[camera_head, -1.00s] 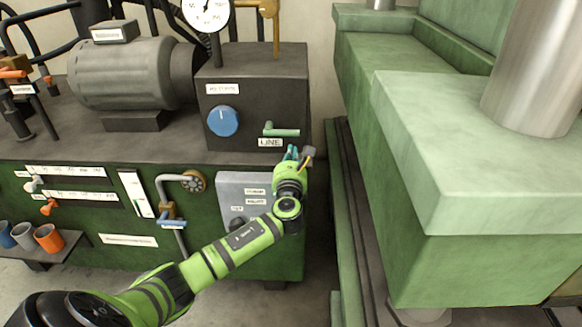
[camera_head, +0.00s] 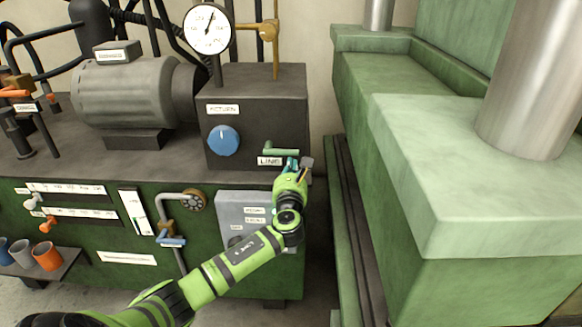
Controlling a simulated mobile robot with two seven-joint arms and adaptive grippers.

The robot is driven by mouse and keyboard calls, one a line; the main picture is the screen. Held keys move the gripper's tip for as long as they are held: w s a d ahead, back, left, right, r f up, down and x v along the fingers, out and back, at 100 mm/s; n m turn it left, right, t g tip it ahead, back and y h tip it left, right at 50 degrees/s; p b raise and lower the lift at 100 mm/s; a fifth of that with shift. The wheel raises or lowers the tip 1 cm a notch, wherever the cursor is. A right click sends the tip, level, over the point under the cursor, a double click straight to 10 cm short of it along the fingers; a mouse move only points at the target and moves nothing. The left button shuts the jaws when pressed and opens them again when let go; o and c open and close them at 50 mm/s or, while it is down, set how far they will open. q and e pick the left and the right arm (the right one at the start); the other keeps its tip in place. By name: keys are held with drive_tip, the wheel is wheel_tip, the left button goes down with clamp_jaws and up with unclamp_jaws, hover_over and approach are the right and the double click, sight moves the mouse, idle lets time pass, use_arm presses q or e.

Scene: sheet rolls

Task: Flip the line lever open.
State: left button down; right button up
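The line lever (camera_head: 282,151) is a small green handle on the front of a dark box (camera_head: 262,112), above a white label reading LINE (camera_head: 269,161). It lies roughly level, reaching to the right. My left gripper (camera_head: 298,164) is just below and right of the lever, close to its end; I cannot tell whether they touch. Its fingers are small, and a gap seems to show between a teal tip and a grey one, with nothing visible between them. My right gripper is out of view.
A blue knob (camera_head: 223,140) sits left of the lever on the same box. A gauge (camera_head: 207,29) and a brass pipe (camera_head: 270,30) stand above. A large green press (camera_head: 450,180) fills the right side. A grey panel (camera_head: 232,208) is below.

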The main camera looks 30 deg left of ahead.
sight(293, 152)
use_arm(q)
drive_tip(key=shift+w+d+r+n, duration=0.1)
drive_tip(key=shift+r+n, duration=0.25)
drive_tip(key=shift+n, duration=0.25)
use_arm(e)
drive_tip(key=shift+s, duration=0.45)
